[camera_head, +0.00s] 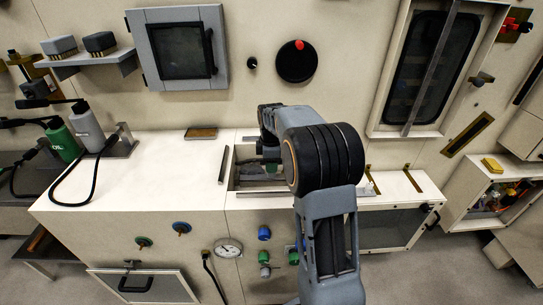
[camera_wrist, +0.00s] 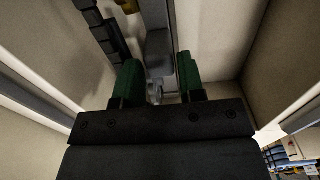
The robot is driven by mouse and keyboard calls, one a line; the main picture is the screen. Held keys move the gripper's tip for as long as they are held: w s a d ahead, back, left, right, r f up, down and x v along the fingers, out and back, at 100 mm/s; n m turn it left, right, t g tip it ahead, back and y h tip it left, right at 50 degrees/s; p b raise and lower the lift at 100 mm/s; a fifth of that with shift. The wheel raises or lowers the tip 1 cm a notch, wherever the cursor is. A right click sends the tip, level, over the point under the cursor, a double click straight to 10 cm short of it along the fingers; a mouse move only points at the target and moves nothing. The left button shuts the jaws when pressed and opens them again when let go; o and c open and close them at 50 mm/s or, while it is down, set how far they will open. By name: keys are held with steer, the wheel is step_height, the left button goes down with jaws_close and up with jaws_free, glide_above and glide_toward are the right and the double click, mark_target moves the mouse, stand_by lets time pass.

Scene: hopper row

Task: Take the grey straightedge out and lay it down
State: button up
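My gripper (camera_wrist: 160,86) reaches down into an open hopper (camera_head: 231,168) in the cream counter. In the wrist view its two green fingers are apart, so it looks open. A grey piece (camera_wrist: 159,48) lies beyond and between the fingertips; I cannot tell whether it is the straightedge or whether the fingers touch it. In the head view my arm hides much of the hopper and its contents. A long grey bar (camera_head: 431,66) slants across the dark window at the right; I cannot tell whether it is loose.
Dark blocky pieces (camera_wrist: 105,32) are close to the left finger, with pale hopper walls on both sides. The counter (camera_head: 150,170) left of the hopper is largely clear. A green bottle (camera_head: 62,141) and a grey bottle (camera_head: 87,130) stand at its far left.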

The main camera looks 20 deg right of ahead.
steer(key=shift+f, duration=0.55)
jaws_close()
stand_by(0.4)
steer(key=shift+r, duration=0.3)
steer(key=shift+r+p, duration=0.75)
steer(key=shift+p, duration=0.2)
steer(key=shift+r, duration=0.15)
steer(key=shift+r+p, duration=0.3)
steer(key=shift+p, duration=0.15)
steer(key=shift+r, duration=0.1)
